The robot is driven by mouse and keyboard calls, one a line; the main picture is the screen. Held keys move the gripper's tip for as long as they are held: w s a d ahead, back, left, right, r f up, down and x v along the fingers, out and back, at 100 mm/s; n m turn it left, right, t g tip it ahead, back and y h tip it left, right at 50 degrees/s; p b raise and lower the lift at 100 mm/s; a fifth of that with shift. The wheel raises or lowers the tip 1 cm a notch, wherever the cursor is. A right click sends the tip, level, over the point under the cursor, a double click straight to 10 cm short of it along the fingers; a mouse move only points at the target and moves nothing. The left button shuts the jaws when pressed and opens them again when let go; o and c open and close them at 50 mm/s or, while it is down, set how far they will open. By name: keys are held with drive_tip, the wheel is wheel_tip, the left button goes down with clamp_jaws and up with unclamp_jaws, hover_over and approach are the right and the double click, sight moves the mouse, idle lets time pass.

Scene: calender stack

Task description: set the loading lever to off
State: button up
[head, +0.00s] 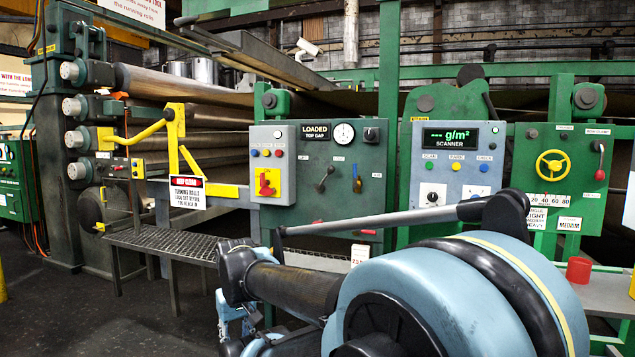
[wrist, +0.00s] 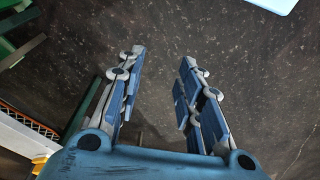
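The green panel (head: 310,208) at the centre of the head view has a sign (head: 316,131) reading "LOADED TOP GAP". On this panel a dark-knobbed lever (head: 324,179) is tilted, its knob up and to the right. A blue-handled lever (head: 356,178) stands to its right. Their small labels are unreadable, so I cannot tell which is the loading lever. My gripper (wrist: 162,56) is open and empty in the wrist view, with dark floor between its fingers. In the head view it is low, left of my forearm, partly hidden, and well apart from the panel.
A grey box with a red-and-yellow switch (head: 267,182) adjoins the panel on the left. The scanner panel (head: 461,160) and a yellow handwheel (head: 552,165) are to the right. A grated bench (head: 165,240) stands at lower left. The floor at front left is clear.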

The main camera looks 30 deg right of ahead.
drive_tip(key=shift+o, duration=1.2)
drive_tip(key=shift+s+r, duration=0.2)
drive_tip(key=n+t+h, duration=0.6)
drive_tip(key=n+h, duration=1)
approach(328, 170)
drive_tip(key=x, duration=1.1)
drive_tip(key=shift+s+d+f, duration=0.1)
drive_tip(key=shift+d+f, duration=0.05)
drive_tip(key=shift+d, duration=0.15)
clamp_jaws()
drive_tip(key=shift+a, duration=0.15)
